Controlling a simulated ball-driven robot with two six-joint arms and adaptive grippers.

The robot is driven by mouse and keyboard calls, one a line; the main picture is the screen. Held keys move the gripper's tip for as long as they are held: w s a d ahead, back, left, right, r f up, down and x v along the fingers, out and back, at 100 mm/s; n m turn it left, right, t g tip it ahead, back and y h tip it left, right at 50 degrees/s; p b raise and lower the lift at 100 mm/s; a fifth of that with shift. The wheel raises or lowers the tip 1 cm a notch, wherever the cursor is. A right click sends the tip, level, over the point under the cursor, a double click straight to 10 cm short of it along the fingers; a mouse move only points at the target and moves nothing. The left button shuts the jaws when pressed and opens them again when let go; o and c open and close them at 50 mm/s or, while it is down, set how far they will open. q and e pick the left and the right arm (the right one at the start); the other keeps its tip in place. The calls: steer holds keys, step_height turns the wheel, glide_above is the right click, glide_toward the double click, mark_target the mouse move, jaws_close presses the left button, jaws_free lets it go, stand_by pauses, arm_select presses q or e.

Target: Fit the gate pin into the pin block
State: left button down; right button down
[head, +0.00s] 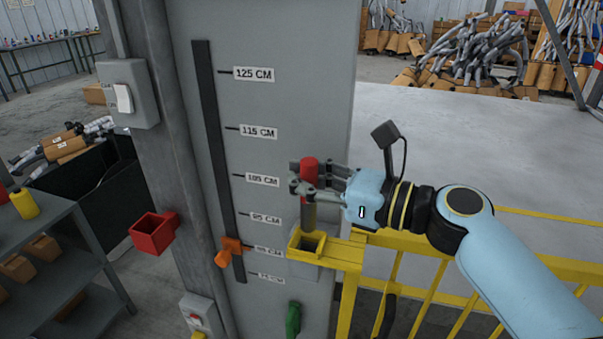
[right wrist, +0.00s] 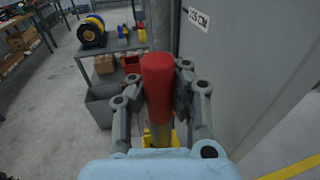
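The gate pin has a red top (head: 310,169) and a grey shaft (head: 309,212). My right gripper (head: 305,188) is shut on its red part and holds it upright. The red part (right wrist: 157,88) also stands between the fingers in the right wrist view (right wrist: 158,95). The yellow pin block (head: 297,246), with a square opening in its top, is fixed at the end of the yellow gate. The pin's shaft is just above and behind the opening in the head view. I cannot tell whether its lower end touches the block. My left gripper is not in view.
A grey column with a height scale (head: 232,170) stands close behind the block, with an orange slider (head: 230,250) on it. A red open box (head: 153,233) is at its left side. The yellow gate (head: 430,245) runs to the right. A grey shelf (head: 55,260) stands at left.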

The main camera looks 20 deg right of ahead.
step_height(320, 180, down, 7)
steer(key=b, duration=0.5)
steer(key=shift+f, duration=0.2)
stand_by(0.3)
steer(key=c, duration=1.3)
jaws_free()
glide_toward(315, 223)
steer(key=shift+w+a, duration=0.2)
steer(key=shift+w, duration=0.05)
